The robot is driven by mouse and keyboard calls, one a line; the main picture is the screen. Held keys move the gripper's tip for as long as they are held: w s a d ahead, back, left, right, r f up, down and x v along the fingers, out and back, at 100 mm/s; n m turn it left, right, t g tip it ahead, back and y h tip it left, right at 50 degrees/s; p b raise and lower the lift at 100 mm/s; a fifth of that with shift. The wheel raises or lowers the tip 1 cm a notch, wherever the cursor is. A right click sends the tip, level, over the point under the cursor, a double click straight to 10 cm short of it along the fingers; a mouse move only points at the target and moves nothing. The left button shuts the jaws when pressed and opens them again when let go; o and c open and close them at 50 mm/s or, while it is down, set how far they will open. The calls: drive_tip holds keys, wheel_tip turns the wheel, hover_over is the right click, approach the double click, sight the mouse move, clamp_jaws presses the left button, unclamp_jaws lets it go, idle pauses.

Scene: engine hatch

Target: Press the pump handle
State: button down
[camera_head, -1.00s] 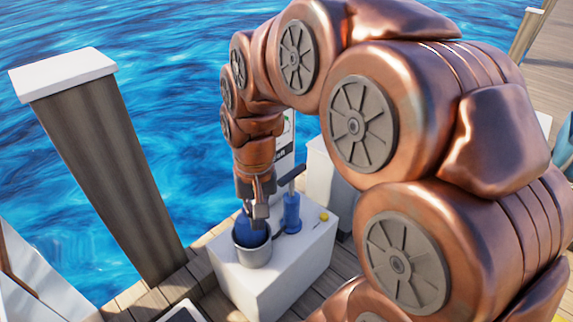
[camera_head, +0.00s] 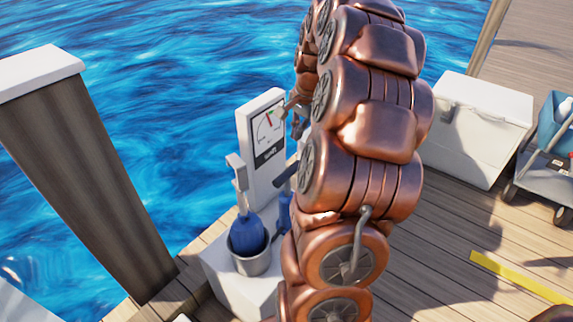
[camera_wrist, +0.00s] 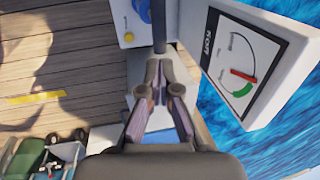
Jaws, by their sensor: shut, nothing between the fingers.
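The blue pump (camera_head: 285,212) stands on the white box, partly hidden by my arm in the head view. Its dark handle (camera_head: 285,176) slants up beside my arm. In the wrist view, a dark bar (camera_wrist: 159,28), which looks like this handle, runs from the top edge down to the fingertips. My gripper (camera_wrist: 163,68) is shut and holds nothing. Its tips are close to the bar's lower end, and I cannot tell whether they touch it.
A blue brush (camera_head: 247,234) with a grey handle stands in a metal pot (camera_head: 252,265) on the white box (camera_head: 235,290). A gauge panel (camera_head: 263,155) rises behind. A post (camera_head: 90,180) stands left. A white chest (camera_head: 475,125) and a cart (camera_head: 545,170) stand right. Decking is open at lower right.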

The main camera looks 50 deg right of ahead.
sight(287, 171)
drive_tip(key=w+f, duration=0.1)
drive_tip(key=f, duration=0.3)
drive_tip(key=w+f, duration=0.1)
drive_tip(key=f, duration=0.8)
drive_tip(key=shift+w+a+f, duration=0.2)
drive_tip(key=shift+w+f, duration=0.2)
wheel_tip(287, 171, down, 8)
drive_tip(key=shift+s+r+b, duration=0.1)
drive_tip(key=shift+r+b, duration=0.05)
drive_tip(key=shift+b, duration=0.5)
drive_tip(key=shift+a, duration=0.1)
drive_tip(key=shift+r, duration=0.1)
wheel_tip(287, 171, up, 14)
drive_tip(key=s, duration=0.2)
drive_tip(key=shift+s+d+p, duration=0.25)
drive_tip(key=shift+s+p, duration=0.05)
drive_tip(key=shift+p, duration=0.1)
